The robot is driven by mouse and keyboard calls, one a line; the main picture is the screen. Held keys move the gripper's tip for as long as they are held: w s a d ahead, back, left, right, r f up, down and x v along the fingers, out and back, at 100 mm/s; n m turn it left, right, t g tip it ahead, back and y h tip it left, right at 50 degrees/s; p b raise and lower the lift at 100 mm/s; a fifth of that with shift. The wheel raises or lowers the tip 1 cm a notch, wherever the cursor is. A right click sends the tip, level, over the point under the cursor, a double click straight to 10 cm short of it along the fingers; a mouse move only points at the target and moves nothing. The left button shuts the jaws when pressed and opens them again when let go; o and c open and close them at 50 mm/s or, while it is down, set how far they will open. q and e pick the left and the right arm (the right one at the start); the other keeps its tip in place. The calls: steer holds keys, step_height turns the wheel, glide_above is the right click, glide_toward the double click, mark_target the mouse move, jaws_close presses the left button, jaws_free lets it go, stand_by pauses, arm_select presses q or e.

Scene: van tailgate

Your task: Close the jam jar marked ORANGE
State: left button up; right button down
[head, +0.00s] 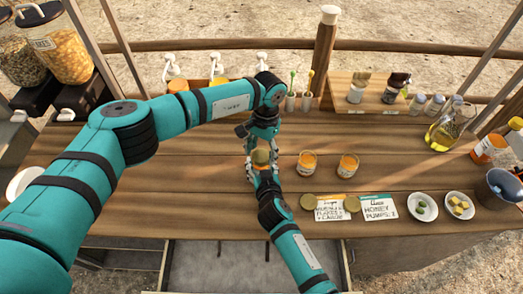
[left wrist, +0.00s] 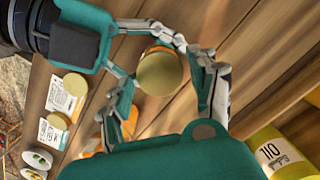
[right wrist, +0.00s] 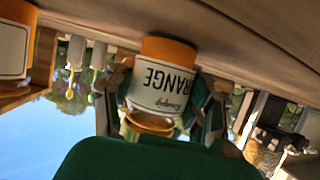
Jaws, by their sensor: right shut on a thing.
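The jam jar marked ORANGE (right wrist: 165,85) stands on the counter, and its label shows upside down in the right wrist view. A gold lid (left wrist: 160,72) is at the jar's mouth; I cannot tell whether it is seated tight. The lid also shows in the head view (head: 260,157). My right gripper (head: 261,170) comes from the front and is shut on the jar. My left gripper (head: 262,142) reaches in from behind, its fingers spread around the lid with a gap visible. The fingers hide parts of the jar.
Two open jam jars (head: 307,163) (head: 348,165) stand to the right. Two loose gold lids (head: 307,202) (head: 352,203) lie by written cards (head: 379,206). Two small bowls (head: 422,207) (head: 459,205) are farther right.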

arm_select(q)
steer(key=shift+o, duration=0.5)
steer(key=shift+r, duration=2.3)
steer(key=shift+c, duration=0.4)
